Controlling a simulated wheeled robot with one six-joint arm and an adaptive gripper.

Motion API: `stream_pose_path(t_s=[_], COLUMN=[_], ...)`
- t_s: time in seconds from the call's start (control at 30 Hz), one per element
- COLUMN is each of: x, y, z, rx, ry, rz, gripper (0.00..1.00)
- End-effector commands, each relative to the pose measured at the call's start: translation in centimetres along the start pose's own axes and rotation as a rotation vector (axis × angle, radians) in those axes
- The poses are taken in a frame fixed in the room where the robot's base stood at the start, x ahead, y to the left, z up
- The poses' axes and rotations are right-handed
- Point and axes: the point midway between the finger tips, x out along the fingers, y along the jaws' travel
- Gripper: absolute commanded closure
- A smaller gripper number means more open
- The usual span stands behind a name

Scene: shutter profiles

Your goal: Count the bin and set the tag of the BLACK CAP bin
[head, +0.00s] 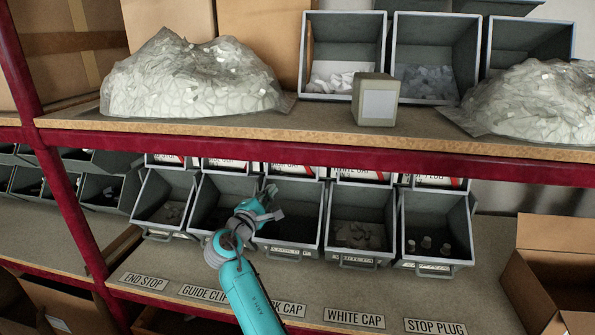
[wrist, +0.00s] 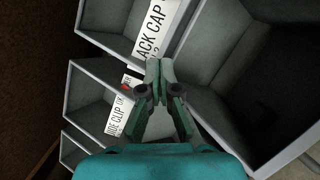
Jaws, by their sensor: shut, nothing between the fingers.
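The BLACK CAP bin (head: 293,243) is an open grey bin in the lower row, third from the left. Its inside is dark, and I cannot make out its contents. My gripper (head: 272,198) is over the bin's upper left part, partly hiding it. In the wrist view my gripper (wrist: 160,68) has its fingertips together, with nothing held. A white tag (wrist: 154,28) partly reading "ACK CAP" shows just beyond the fingertips; I cannot tell whether they touch. A GUIDE CLIP tag (wrist: 116,117) shows "OK" and a red mark.
END STOP (head: 165,202), WHITE CAP (head: 360,213) and STOP PLUG (head: 437,225) bins stand in the same row. A red shelf beam (head: 400,163) runs above. A small beige box (head: 375,100) sits on the upper shelf. An open cardboard box (head: 545,250) is at right.

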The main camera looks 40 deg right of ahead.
Motion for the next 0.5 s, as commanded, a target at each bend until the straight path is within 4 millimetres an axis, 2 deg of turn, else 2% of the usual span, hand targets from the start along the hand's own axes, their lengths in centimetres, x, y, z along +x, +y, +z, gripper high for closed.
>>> stream_pose_path(t_s=[0.3,0.5], x=[0.2,2.4], y=[0.0,0.0], z=[0.0,0.1], rx=[0.002,0.002], ry=[0.001,-0.001], rz=[0.0,-0.001], gripper=[1.0,1.0])
